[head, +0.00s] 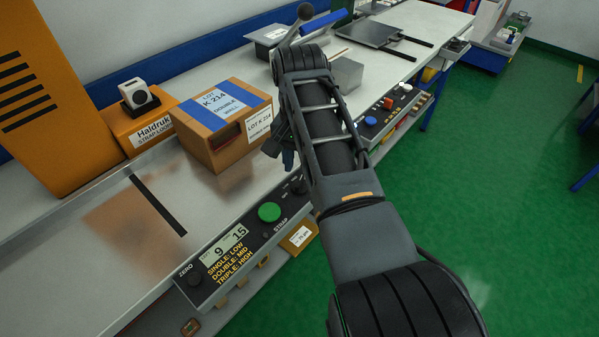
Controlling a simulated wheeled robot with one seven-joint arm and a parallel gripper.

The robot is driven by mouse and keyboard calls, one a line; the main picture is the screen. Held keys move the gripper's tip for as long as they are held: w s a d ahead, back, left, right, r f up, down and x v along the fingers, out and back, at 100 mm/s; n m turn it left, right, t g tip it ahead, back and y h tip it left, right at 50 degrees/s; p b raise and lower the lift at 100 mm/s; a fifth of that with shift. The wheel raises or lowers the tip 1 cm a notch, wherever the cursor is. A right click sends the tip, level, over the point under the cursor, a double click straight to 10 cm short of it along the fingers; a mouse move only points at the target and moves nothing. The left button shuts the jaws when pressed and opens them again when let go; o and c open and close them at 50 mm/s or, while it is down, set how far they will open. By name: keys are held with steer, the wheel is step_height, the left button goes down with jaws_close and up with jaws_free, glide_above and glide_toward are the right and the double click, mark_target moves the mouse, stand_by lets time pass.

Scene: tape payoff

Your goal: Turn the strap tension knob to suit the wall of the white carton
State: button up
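A brown carton (210,150) with blue tape bands stands on the steel bench, its labels reading "LOT K 214" and "DOUBLE WALL". No white carton shows. The strap control panel (245,245) on the bench's front edge has a green STRAP button (269,212), a display reading 9 and 15, and a legend: single low, double mid, triple high. A dark knob (298,186) sits at the panel's right part, close to my arm; its marking is unreadable. My gripper (280,155) hangs beside the carton's right side, above the panel's far end. My arm partly hides it, so its opening is unclear.
A grey metal block (346,74) stands beyond my arm. Green floor lies open at right.

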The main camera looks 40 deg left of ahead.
mark_target(299, 181)
steer(key=shift+r, duration=1.7)
